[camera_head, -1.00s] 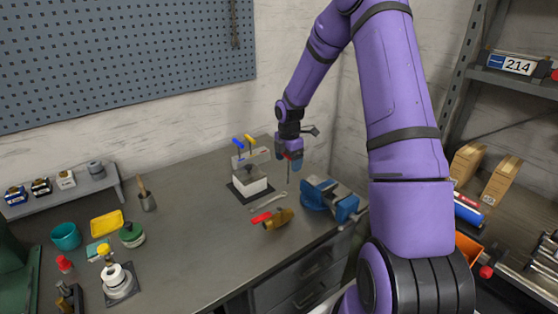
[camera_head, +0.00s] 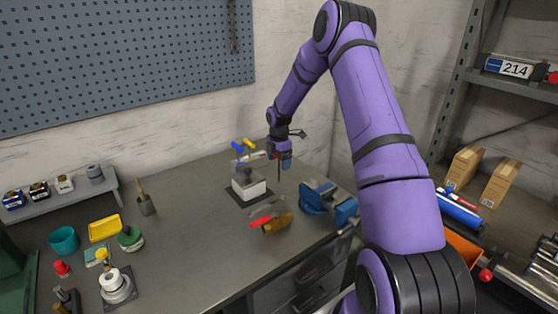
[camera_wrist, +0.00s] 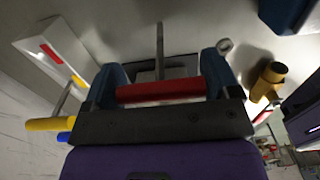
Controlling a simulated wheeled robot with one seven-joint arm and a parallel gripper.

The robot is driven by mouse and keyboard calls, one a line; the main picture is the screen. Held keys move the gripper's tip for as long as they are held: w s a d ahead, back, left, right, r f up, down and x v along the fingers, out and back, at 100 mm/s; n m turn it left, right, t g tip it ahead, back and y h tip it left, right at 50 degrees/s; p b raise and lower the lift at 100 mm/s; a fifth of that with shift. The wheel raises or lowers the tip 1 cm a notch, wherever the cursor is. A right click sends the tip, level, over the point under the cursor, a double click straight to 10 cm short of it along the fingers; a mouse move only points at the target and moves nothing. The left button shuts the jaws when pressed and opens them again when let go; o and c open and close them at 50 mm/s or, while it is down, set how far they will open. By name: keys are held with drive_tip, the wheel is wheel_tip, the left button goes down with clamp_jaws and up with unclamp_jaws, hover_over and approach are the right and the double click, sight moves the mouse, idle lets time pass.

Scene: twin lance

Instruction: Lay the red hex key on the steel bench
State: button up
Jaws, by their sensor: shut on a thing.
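My gripper (camera_head: 280,160) is shut on the red hex key (camera_wrist: 160,91). In the wrist view, its red handle lies crosswise between the two blue fingers and its grey shaft extends away from the gripper. In the head view, the thin shaft hangs down above the steel bench (camera_head: 190,245), and the handle is mostly hidden by the fingers. The gripper is just right of and above a white holder block (camera_head: 249,189), which carries a blue-handled key (camera_head: 237,146) and a yellow-handled key (camera_head: 249,144).
A blue vise (camera_head: 325,199) stands right of the gripper. A brass valve with a red lever (camera_head: 274,224) and a wrench (camera_head: 266,207) lie in front of the block. Pots and jars, including a teal bowl (camera_head: 64,240), stand at left. The bench middle is bare.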

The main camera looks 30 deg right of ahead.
drive_tip(key=o, duration=0.8)
wheel_tip(320, 180, up, 12)
drive_tip(key=s+a+r+m+t+h, duration=0.1)
drive_tip(key=s+a+r+m, duration=0.3)
drive_tip(key=s+a+r, duration=0.55)
drive_tip(key=s+a+r+m+t, duration=0.1)
drive_tip(key=s+a+r+m, duration=0.5)
drive_tip(key=r, duration=0.6)
drive_tip(key=s+a+r+m+t, duration=0.1)
drive_tip(key=s+a+m, duration=0.1)
drive_tip(key=s, duration=0.7)
drive_tip(key=s+a+m+t, duration=0.1)
drive_tip(key=s+m, duration=0.2)
drive_tip(key=s, duration=0.6)
drive_tip(key=s+a+r+m+t+y, duration=0.1)
drive_tip(key=s+a+m, duration=0.1)
drive_tip(key=s, duration=0.7)
drive_tip(key=shift+s+a+r+m, duration=0.1)
drive_tip(key=shift+a+r+m, duration=0.25)
drive_tip(key=shift+m, duration=0.35)
